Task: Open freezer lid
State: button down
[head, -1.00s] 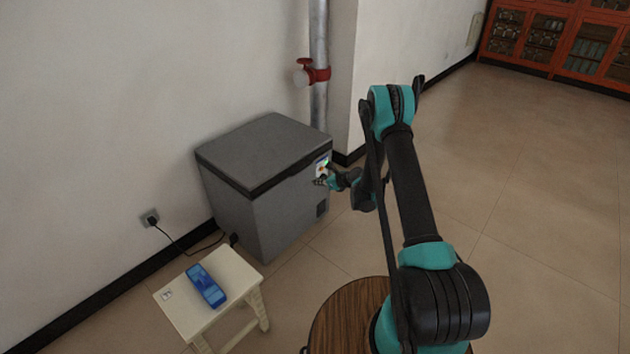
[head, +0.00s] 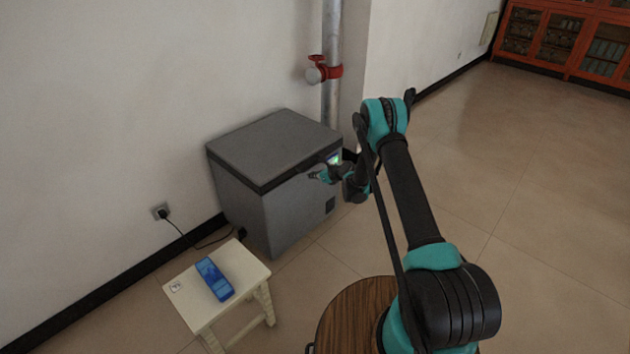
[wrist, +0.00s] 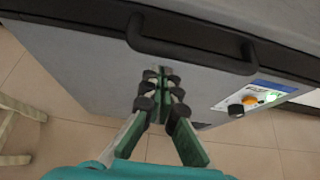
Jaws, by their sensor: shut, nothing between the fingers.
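The grey chest freezer (head: 290,214) stands against the wall in the head view. Its dark lid (head: 275,145) is closed flat on top. In the wrist view the lid's front edge (wrist: 75,14) crosses the top, with a black bar handle (wrist: 190,52) on it. My gripper (wrist: 160,76) is shut and empty, its fingertips pointing at the freezer front just below the handle. In the head view my gripper (head: 312,172) is by the lid's front edge. I cannot tell whether it touches anything.
A cream stool (head: 255,268) holding a blue object (head: 214,279) stands in front of the freezer. A pipe with a red valve (head: 326,70) rises behind. The floor to the right is clear.

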jog(key=shift+a+r, duration=0.1)
jog(key=shift+r, duration=0.5)
